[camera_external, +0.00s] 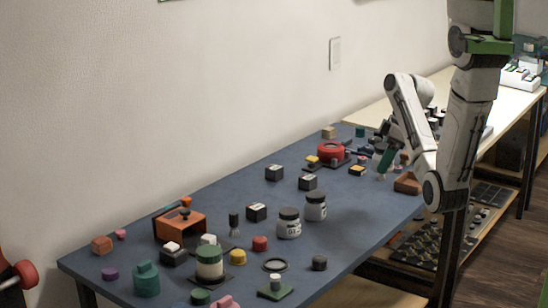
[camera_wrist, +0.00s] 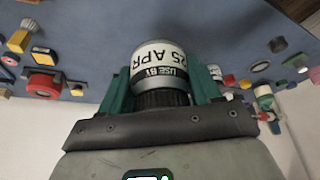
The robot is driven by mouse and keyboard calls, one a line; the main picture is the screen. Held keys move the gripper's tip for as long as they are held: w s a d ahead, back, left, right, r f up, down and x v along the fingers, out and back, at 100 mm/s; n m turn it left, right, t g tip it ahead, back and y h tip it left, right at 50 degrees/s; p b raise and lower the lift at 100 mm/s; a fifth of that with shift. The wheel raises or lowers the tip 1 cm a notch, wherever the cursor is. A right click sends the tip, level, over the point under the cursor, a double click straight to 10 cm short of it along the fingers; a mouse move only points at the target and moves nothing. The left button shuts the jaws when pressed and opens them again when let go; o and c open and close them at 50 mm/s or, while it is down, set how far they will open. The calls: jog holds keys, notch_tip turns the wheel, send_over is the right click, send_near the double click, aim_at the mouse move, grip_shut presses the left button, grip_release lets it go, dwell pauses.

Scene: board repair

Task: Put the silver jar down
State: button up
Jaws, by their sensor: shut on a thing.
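The silver jar (camera_wrist: 160,60) fills the middle of the wrist view. It has a white label reading "USE BY 25 APR", a grey metal rim and a dark ribbed band close to my palm. My gripper (camera_external: 384,162) is shut on it, with a green finger on each side. In the external view my gripper is low over the far right part of the blue table (camera_external: 350,232). There the jar is mostly hidden, and I cannot tell whether its base touches the table.
Two grey-white jars with dark lids, one nearer (camera_external: 289,224) and one farther (camera_external: 315,207), stand mid-table. A red round device (camera_external: 330,152) is left of my gripper, and a brown block (camera_external: 407,183) is to its right. Small blocks surround the area. Bare table lies in front.

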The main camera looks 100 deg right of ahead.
jog(key=shift+d+f+b, duration=0.15)
jog(key=shift+f+b, duration=0.15)
jog(key=shift+b, duration=0.05)
jog(key=w+d+f+b, duration=0.3)
jog(key=w+d+b, duration=0.1)
jog(key=w+d, duration=0.15)
send_near(334, 202)
jog(key=shift+w+f, duration=0.6)
jog(key=shift+w, duration=0.05)
jog(key=shift+w+d+f, duration=0.25)
jog(key=shift+d+f, duration=0.05)
jog(key=shift+f, duration=0.15)
jog(key=shift+w+d+f, duration=0.1)
jog(key=shift+w+f, duration=0.05)
jog(key=shift+f, duration=1.6)
jog(key=shift+f, duration=0.1)
jog(key=o, duration=1.3)
jog(key=shift+c, duration=0.2)
jog(key=v, duration=1.2)
